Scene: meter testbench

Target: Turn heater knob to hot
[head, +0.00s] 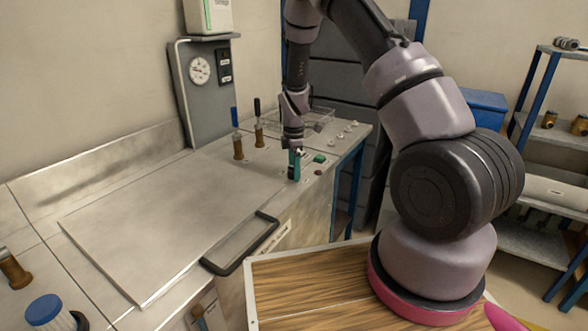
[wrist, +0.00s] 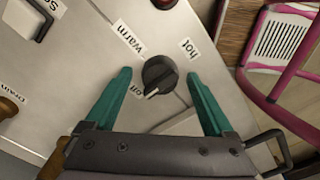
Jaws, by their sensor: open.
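The heater knob (wrist: 160,73) is a round black knob in the wrist view. Its white pointer mark faces down-left, towards the "off" label (wrist: 137,90). The "warm" label (wrist: 131,40) is above left of it and the "hot" label (wrist: 190,48) above right. My gripper (wrist: 159,75) is open, with one teal finger on each side of the knob and a gap on both sides. I cannot tell how far the fingertips are above the panel. In the head view my gripper (head: 294,166) points down over the right part of the bench, and it hides the knob.
A red button (wrist: 164,3) is just beyond the knob in the wrist view. The bench's left top (head: 150,220) is clear.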

